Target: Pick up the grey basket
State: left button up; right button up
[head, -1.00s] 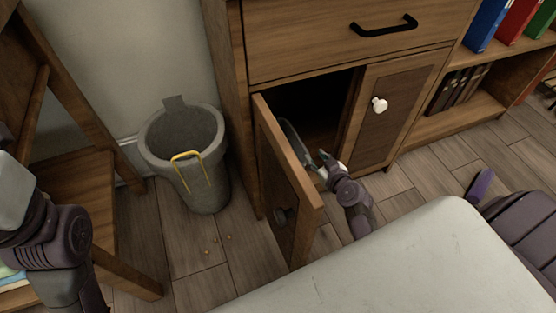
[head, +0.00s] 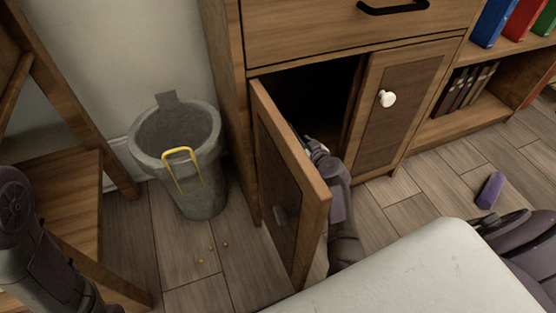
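The grey basket (head: 205,192) is a round grey bin standing upright on the floor, left of the wooden cabinet. It has a raised tab at the back rim and a yellow wire handle (head: 178,151) at the front. My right gripper (head: 312,143) is at the cabinet opening, right of the basket and apart from it. Its fingers are mostly hidden behind the open cabinet door, so its opening does not show. My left arm comes in at the left edge; its gripper is out of the picture.
The open cabinet door (head: 290,190) stands between my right gripper and the basket. A wooden chair-like frame (head: 75,190) stands left of the basket. Several small crumbs (head: 211,247) lie on the floor before it. A purple object (head: 491,190) lies on the floor at right.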

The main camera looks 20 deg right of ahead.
grip_shut()
dwell(0.3)
dwell(0.3)
